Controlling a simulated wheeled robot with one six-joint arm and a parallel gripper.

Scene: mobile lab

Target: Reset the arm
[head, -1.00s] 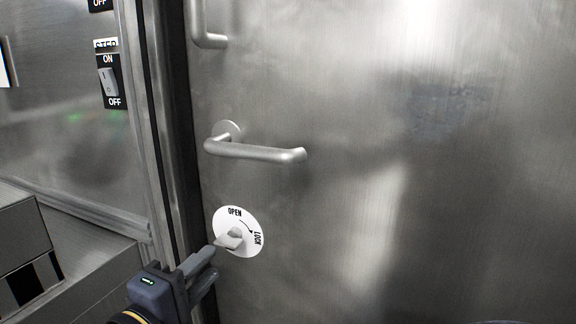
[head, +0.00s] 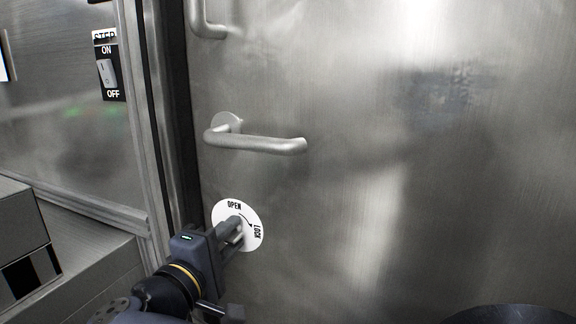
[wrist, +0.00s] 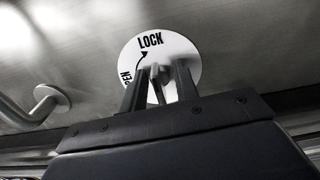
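My gripper (head: 234,226) is at the round white dial (head: 252,219) marked OPEN and LOCK, low on the metal door, and hides part of it. In the wrist view, the fingers of my gripper (wrist: 161,75) stand apart on either side of the small grey knob (wrist: 155,72) at the middle of the dial (wrist: 181,48). A gap shows beside the knob, so the gripper looks open around it, not clamped. In the head view the knob is mostly hidden by the fingers.
A bar-shaped door handle (head: 258,142) sits just above the dial, with another handle (head: 206,25) higher up. A rocker switch (head: 107,73) marked ON and OFF is on the panel at left. A grey box (head: 22,240) stands at lower left. The right of the door is clear.

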